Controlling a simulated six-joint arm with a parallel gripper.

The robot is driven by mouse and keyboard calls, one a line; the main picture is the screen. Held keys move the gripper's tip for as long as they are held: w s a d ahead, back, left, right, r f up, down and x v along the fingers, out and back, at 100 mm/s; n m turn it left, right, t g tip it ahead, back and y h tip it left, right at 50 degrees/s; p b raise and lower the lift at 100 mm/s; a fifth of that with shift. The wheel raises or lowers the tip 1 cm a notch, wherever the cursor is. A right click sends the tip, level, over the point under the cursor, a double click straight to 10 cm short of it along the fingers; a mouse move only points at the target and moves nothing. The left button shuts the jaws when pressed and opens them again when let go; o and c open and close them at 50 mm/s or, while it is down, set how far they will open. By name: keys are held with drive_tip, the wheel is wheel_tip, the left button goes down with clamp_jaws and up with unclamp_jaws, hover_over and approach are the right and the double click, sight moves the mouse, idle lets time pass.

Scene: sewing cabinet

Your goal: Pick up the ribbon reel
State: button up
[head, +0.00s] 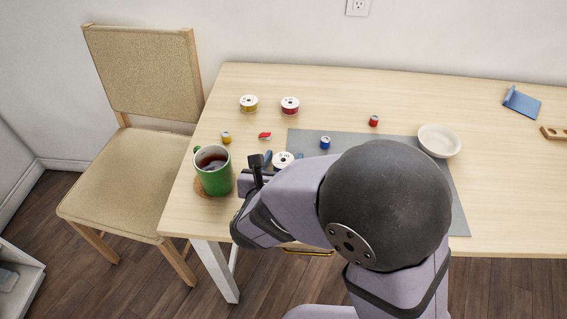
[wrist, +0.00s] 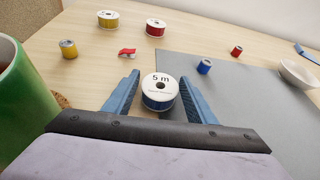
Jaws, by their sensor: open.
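A ribbon reel (wrist: 160,92) with a white top marked "5 m" and a dark blue side lies flat at the left edge of the grey mat (wrist: 240,110). In the wrist view it sits between the blue fingers of my gripper (wrist: 160,97), which are open on either side of it. The left finger is clearly apart from it; the right finger is close, and I cannot tell if it touches. In the head view the reel (head: 283,159) shows just beyond my arm, which hides part of the gripper.
A green mug (head: 214,172) of dark liquid stands close left of my gripper. Yellow (head: 249,103) and red (head: 290,106) reels stand behind, with small yellow (head: 226,137), blue (head: 325,143) and red (head: 374,120) spools and a red item (head: 265,135). A white bowl (head: 439,140) is right.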

drive_tip(key=c, duration=0.8)
wheel_tip(320, 180, up, 10)
drive_tip(key=p, duration=0.2)
drive_tip(key=shift+w+d+p, duration=0.1)
drive_tip(key=shift+p, duration=0.25)
